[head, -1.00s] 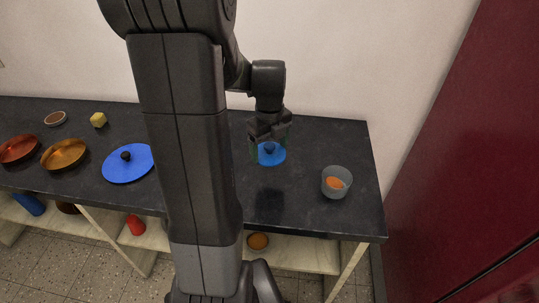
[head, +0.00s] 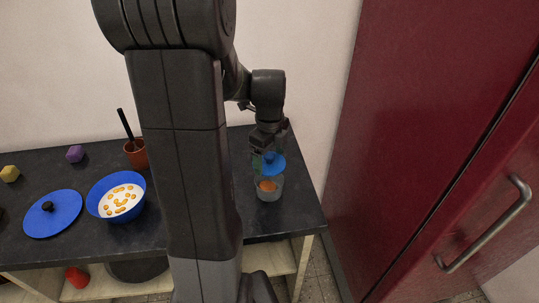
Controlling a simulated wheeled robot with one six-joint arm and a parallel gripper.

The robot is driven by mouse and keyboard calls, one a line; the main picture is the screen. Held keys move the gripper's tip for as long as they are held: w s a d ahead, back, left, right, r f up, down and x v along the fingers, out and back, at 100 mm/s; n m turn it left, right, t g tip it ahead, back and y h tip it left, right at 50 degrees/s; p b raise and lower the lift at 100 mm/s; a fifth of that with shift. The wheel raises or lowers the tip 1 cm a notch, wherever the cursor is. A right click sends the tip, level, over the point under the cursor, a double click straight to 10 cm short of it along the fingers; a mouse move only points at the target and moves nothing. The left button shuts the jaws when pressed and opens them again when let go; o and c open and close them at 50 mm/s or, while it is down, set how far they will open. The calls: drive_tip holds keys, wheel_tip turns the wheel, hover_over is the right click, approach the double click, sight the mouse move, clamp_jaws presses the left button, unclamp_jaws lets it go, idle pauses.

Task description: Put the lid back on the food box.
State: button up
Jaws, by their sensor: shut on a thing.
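The food box (head: 269,195) is a small grey, see-through round tub with something orange inside. It stands on the dark counter near its right end, and its top is open at the front. My gripper (head: 269,155) is shut on a small blue lid (head: 275,168). The lid is round and hangs below the fingers, over the back part of the box as seen in the head view. I cannot tell whether the lid touches the rim. The fingers partly hide the lid.
A larger blue lid (head: 65,220) with a black knob lies at the left. A blue bowl (head: 92,196) with orange pieces and a brown pot (head: 137,158) stand nearer my arm. A red cabinet (head: 420,130) rises at right.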

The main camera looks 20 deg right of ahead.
drive_tip(key=shift+f+b, duration=1.8)
drive_tip(key=shift+f, duration=0.85)
drive_tip(key=shift+f, duration=0.1)
idle(0.8)
drive_tip(key=o, duration=0.9)
drive_tip(key=shift+p, duration=0.35)
drive_tip(key=shift+r+p, duration=2.8)
drive_tip(key=shift+r, duration=0.75)
